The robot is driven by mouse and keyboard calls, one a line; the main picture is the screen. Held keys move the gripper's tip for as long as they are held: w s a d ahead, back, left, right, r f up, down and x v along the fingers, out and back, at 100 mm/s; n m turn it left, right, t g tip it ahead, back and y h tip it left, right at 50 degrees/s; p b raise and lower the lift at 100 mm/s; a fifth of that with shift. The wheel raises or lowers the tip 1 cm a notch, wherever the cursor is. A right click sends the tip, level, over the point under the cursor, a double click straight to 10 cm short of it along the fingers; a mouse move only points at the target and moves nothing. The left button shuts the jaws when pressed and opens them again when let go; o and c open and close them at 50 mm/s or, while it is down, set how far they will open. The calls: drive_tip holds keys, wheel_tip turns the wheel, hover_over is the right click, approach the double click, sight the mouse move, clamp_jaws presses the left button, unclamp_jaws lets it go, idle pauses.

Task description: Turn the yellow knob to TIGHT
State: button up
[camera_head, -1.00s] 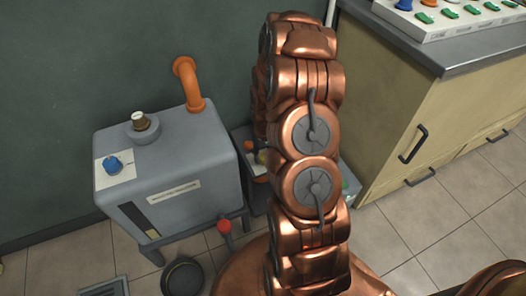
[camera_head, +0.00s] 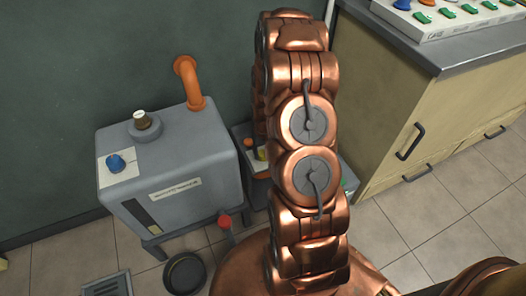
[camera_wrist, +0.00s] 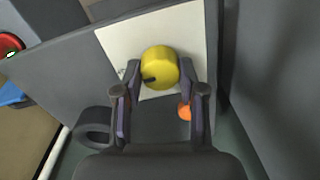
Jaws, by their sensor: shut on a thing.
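The yellow knob (camera_wrist: 160,66) is round with a dark mark on its lower left edge, in the wrist view. It sits on a white label plate (camera_wrist: 118,44) on a grey panel. My gripper (camera_wrist: 160,82) is shut on the yellow knob, one finger on each side of its lower part. The lettering on the plate is too small to read, so the setting cannot be told. In the head view my copper arm hides the gripper, and only a small yellow patch (camera_head: 262,153) shows beside the arm.
A grey tank (camera_head: 175,165) with an orange pipe (camera_head: 187,82) and a blue knob (camera_head: 116,163) stands left of my arm. A black bowl (camera_head: 184,273) is on the floor. A cabinet (camera_head: 430,125) stands at right. The wrist view shows an orange knob (camera_wrist: 184,112) below the yellow one.

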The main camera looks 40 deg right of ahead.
drive_tip(key=o, duration=1.1)
drive_tip(key=shift+o, duration=0.2)
wheel_tip(320, 180, up, 12)
drive_tip(key=shift+d, duration=0.2)
drive_tip(key=shift+s, duration=0.1)
drive_tip(key=s+a+r+n+p, duration=0.1)
drive_tip(key=s+a+r+p, duration=0.5)
drive_tip(key=r, duration=0.7)
drive_tip(key=s+a+r+n+g+p, duration=0.15)
drive_tip(key=s+a+r+p, duration=0.25)
drive_tip(key=a+r+p, duration=0.55)
drive_tip(key=s+a+r+n+p, duration=0.1)
drive_tip(key=s+a+r+p, duration=0.3)
drive_tip(key=r, duration=1.1)
drive_tip(key=s+a+r+n+p, duration=0.2)
drive_tip(key=s+a+r+p, duration=0.1)
drive_tip(key=s+r+p, duration=0.7)
wheel_tip(320, 180, up, 2)
drive_tip(key=shift+s+r, duration=0.1)
drive_tip(key=shift+s, duration=0.95)
